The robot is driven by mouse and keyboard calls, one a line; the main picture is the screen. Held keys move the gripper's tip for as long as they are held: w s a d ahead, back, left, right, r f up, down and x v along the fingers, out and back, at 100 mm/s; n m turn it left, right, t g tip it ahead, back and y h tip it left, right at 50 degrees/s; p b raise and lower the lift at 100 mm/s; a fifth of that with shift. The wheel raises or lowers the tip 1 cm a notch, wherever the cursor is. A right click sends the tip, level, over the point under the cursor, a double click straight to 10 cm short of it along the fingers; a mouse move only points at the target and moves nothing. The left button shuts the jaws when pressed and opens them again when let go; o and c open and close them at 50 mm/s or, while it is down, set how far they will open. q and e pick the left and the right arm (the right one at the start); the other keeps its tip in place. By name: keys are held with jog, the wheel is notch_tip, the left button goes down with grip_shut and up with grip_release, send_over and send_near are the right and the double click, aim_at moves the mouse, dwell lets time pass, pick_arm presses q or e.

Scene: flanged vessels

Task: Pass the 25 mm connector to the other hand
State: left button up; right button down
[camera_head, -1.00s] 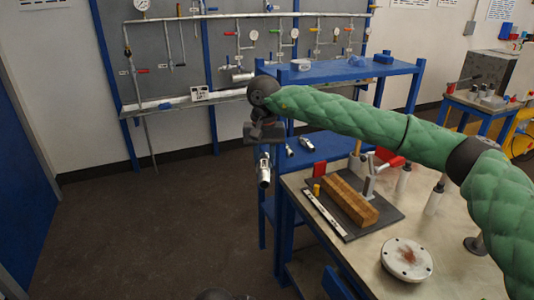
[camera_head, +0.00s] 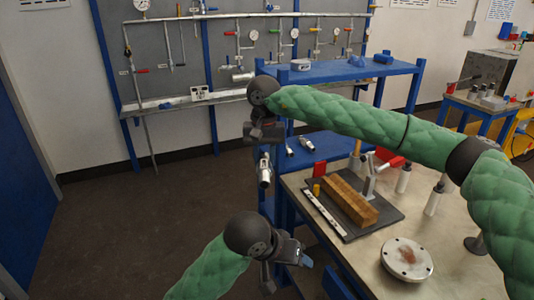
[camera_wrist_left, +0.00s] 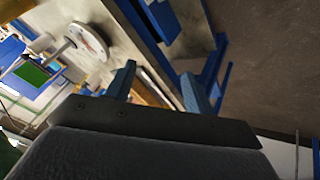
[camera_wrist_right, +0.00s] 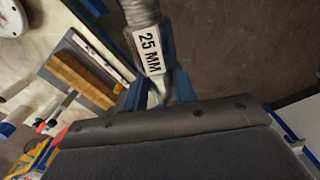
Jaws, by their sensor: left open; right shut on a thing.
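The 25 mm connector (camera_head: 265,172) is a silver metal piece hanging below my right gripper (camera_head: 264,146) in the head view. In the right wrist view the connector (camera_wrist_right: 150,45) carries a white label reading "25 MM" and sits between the blue fingers of my right gripper (camera_wrist_right: 156,92), which is shut on it. My left gripper (camera_head: 288,265) is in the lower middle of the head view, below and apart from the connector. In the left wrist view my left gripper (camera_wrist_left: 160,85) has its blue fingers spread with nothing between them.
A workbench (camera_head: 345,256) at the right holds a wooden block (camera_head: 348,203) on a dark mat and a round flange (camera_head: 407,259). A blue shelf (camera_head: 345,72) stands behind, with two more silver connectors (camera_head: 306,144) on its lower level. Open floor lies at the left.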

pick_arm(q)
jog(key=w+r+y, duration=0.2)
jog(key=w+r, duration=0.2)
jog(key=r, duration=0.7)
jog(key=n+t+y, duration=0.1)
jog(key=n+y, duration=0.3)
send_near(267, 187)
notch_tip(267, 187, up, 2)
jog(key=s+d, duration=0.1)
jog(key=s, duration=0.1)
jog(key=r, duration=0.2)
jog(key=x, duration=0.8)
jog(key=a+x, duration=0.1)
jog(key=x, duration=0.3)
jog(key=shift+w+a, duration=0.15)
jog(key=shift+w, duration=0.1)
grip_shut()
pick_arm(e)
jog(key=c, duration=1)
grip_release()
jog(key=shift+c, duration=0.2)
